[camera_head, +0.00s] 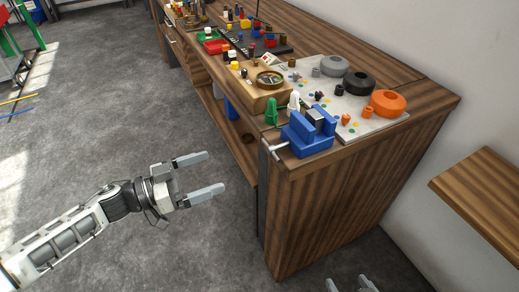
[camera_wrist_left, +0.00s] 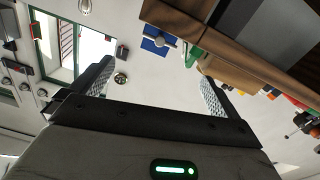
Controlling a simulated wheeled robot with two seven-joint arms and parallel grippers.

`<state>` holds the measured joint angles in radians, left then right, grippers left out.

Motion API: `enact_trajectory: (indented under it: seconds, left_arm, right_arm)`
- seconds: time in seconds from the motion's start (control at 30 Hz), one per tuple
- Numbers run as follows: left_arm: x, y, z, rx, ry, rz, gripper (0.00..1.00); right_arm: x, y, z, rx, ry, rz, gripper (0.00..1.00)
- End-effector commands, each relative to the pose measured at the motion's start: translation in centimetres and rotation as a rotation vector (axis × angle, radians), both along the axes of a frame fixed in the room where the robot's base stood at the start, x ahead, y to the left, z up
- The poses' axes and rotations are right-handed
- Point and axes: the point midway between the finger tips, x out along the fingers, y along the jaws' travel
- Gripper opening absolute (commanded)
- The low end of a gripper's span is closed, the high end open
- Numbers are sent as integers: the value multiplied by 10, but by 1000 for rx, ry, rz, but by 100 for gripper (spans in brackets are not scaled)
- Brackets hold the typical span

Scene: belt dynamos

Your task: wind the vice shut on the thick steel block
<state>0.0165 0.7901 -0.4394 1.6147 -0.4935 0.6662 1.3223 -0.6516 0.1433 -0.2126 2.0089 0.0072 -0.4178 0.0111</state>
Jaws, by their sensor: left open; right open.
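The blue vice (camera_head: 306,146) stands at the near corner of the wooden workbench. A grey steel block (camera_head: 314,116) shows between its upright jaws; I cannot tell whether both jaws touch it. A pale handle (camera_head: 277,147) sticks out from the vice's left side, past the bench edge. My left gripper (camera_head: 207,174) is open and empty, left of the bench and apart from the handle. In the left wrist view the vice (camera_wrist_left: 151,46) shows beyond the open fingers (camera_wrist_left: 155,82). My right gripper (camera_head: 350,286) shows only its fingertips at the bottom edge, open.
Behind the vice are a green piece (camera_head: 271,111), a white piece (camera_head: 294,101) and a wooden box with a dial (camera_head: 262,97). A pale board (camera_head: 375,126) holds orange, black and grey rings. Another wooden surface (camera_head: 490,190) stands at right.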

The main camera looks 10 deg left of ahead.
Motion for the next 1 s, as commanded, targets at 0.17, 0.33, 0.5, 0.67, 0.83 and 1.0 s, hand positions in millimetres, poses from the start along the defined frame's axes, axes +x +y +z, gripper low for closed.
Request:
enact_trajectory:
  seconds: [0.17,0.33,0.5,0.67,0.83,1.0]
  left_arm:
    - [24,-34,4,-6,-4,2,100]
    - [45,-65,3,-6,-3,3,100]
    - [62,-90,2,-4,-3,3,100]
    - [73,-105,1,-3,-2,5,100]
    - [77,-111,0,-1,-2,3,100]
    - [77,-111,0,-1,-2,3,100]
  right_arm:
    - [0,-1,6,-2,-3,-2,58]
    - [0,-3,8,-5,-3,-4,58]
    - [-2,-4,7,-7,2,-5,58]
    - [-4,-5,4,-10,9,-6,58]
    - [-4,-4,4,-8,11,-7,58]
    - [-4,-4,4,-6,10,-9,58]
